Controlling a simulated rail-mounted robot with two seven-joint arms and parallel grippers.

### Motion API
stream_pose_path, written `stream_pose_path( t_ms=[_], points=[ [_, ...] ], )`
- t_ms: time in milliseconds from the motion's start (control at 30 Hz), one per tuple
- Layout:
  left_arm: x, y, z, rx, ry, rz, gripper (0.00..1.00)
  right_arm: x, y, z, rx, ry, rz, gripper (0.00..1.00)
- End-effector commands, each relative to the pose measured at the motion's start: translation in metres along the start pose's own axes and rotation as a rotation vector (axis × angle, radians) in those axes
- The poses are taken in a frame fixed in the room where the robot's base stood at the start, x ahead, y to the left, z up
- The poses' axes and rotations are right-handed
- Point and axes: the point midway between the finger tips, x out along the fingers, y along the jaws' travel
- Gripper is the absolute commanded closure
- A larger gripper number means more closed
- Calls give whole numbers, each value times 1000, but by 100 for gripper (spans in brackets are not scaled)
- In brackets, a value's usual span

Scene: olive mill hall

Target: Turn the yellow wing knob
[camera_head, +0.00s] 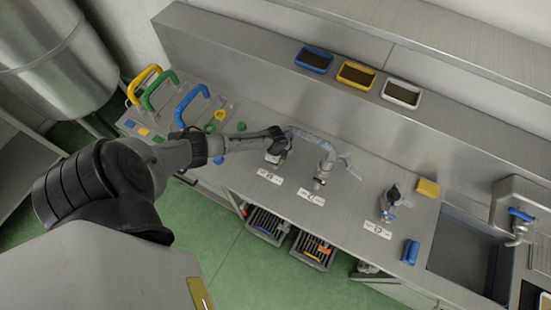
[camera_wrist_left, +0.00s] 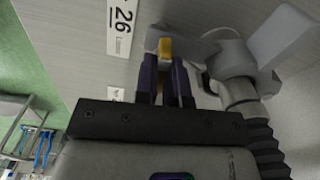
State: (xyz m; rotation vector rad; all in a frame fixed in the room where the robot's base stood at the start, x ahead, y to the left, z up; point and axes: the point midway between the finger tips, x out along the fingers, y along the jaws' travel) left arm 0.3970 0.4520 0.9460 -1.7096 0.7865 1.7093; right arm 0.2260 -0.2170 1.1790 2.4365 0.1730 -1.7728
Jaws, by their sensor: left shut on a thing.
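The yellow wing knob (camera_wrist_left: 165,48) shows at the top middle of the left wrist view, on a grey fitting beside a label plate marked 26. My left gripper (camera_wrist_left: 166,70) has its two purple fingers on either side of the knob and is shut on it. In the head view my left gripper (camera_head: 277,148) is over the leftmost fitting on the steel counter, and the arm hides most of that fitting. I cannot make out the yellow knob there. My right gripper is not in view.
A grey valve fitting (camera_head: 324,166) and another (camera_head: 389,201) stand to the right. Yellow, green and blue handles (camera_head: 192,104) rise at the left. Three small trays (camera_head: 357,75) sit on the ledge. A sink (camera_head: 463,262) is at the right. Dark crates (camera_head: 312,250) stand below.

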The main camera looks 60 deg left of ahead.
Motion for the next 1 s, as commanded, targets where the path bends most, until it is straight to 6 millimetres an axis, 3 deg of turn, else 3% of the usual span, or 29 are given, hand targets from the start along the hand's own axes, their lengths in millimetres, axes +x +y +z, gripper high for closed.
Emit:
stream_pose_path(
  t_ms=[333,867,900,1000],
  points=[
    [2,0,1,115,-3,-1,100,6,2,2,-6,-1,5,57],
    [1,0,1,134,-3,-1,100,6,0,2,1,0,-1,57],
    [1,0,1,134,-3,-1,86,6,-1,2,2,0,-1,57],
    [1,0,1,134,-3,0,77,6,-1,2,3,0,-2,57]
  ],
)
